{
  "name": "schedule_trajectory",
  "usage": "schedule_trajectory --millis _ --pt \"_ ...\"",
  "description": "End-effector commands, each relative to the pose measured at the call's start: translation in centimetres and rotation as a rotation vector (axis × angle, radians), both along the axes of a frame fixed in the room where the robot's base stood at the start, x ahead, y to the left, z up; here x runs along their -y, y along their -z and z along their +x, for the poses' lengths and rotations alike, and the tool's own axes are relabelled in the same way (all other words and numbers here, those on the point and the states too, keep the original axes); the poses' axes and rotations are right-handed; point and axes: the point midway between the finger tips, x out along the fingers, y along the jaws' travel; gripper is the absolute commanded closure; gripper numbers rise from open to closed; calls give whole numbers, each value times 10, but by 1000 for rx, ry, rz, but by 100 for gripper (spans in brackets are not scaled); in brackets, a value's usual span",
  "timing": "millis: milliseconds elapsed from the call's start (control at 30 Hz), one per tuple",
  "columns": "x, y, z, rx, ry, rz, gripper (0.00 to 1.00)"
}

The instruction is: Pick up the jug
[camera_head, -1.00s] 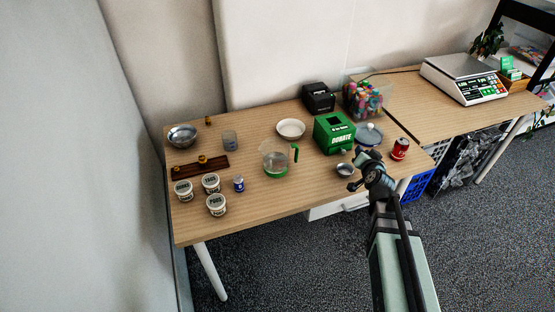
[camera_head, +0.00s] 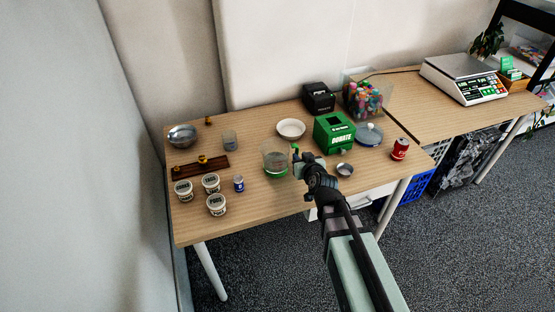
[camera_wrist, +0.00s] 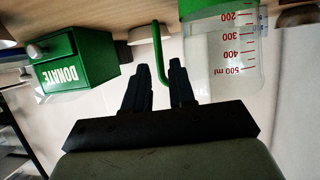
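The jug is a clear measuring jug with a green base (camera_head: 276,172), standing on the table in the head view. In the upside-down wrist view, the jug (camera_wrist: 222,60) shows red markings up to 500 ml, and its green handle (camera_wrist: 157,52) is on its left. My gripper (camera_wrist: 162,72) is open, its two black fingers apart. The handle shows in the gap between them, and I cannot tell how deep it sits there. In the head view my gripper (camera_head: 297,160) is at the jug's right side and hides most of the handle.
The green donate box (camera_head: 334,133) stands right of the jug, with a small metal bowl (camera_head: 345,170) in front. A white bowl (camera_head: 291,128) is behind the jug. A blue can (camera_head: 239,184) and several white tubs (camera_head: 216,205) stand left. A red can (camera_head: 400,149) is far right.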

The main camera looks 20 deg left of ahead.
Motion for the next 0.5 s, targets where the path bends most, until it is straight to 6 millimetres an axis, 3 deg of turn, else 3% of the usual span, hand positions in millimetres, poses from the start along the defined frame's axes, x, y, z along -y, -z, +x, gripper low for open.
schedule_trajectory --millis 300,500 --pt "-27 17 34 -1 1 1 76" --pt "-33 22 41 -1 1 1 76"
